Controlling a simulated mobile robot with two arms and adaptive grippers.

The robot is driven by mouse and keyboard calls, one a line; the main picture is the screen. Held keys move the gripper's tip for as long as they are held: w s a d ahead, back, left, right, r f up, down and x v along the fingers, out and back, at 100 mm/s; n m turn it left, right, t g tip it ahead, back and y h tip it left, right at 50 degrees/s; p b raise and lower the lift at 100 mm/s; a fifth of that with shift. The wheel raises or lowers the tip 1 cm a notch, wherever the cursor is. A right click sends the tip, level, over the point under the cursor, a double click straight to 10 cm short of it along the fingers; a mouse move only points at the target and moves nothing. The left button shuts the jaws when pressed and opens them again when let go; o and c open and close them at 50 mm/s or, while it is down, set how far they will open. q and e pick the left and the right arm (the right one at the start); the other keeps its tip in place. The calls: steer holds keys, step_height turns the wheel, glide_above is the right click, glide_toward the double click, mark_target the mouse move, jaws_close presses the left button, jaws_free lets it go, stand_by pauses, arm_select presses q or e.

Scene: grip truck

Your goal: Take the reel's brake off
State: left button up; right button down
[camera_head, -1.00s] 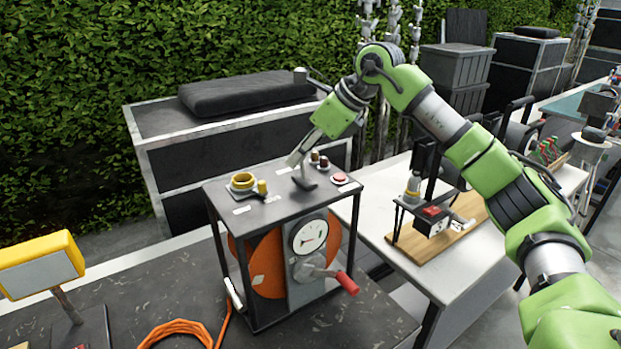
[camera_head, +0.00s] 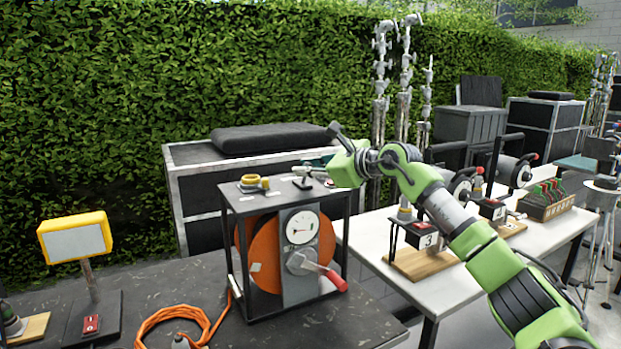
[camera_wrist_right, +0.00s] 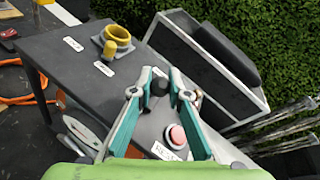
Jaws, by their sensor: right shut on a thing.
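The reel is an orange drum (camera_head: 262,252) inside a dark open frame (camera_head: 237,200) on the dark table. A dark round-ended brake lever (camera_wrist_right: 159,87) stands on the frame's top plate; a small upright part shows there in the head view (camera_head: 302,182). My right gripper (camera_wrist_right: 160,76) has its teal fingers on both sides of the lever's knob and is shut on it. In the head view the right gripper (camera_head: 316,168) comes to the top plate from the right, low and nearly level. My left gripper is not in view.
A yellow ring fitting (camera_head: 253,182) and a red button (camera_wrist_right: 176,136) are on the top plate. A dial (camera_head: 302,227) and a red-handled crank (camera_head: 337,280) are on the front. A yellow lamp (camera_head: 75,238) and orange cable (camera_head: 180,317) are left. A black case stands behind.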

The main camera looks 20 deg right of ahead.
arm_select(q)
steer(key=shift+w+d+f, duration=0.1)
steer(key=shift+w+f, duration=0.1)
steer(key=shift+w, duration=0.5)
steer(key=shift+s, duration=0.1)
arm_select(e)
steer(key=c, duration=1.9)
jaws_free()
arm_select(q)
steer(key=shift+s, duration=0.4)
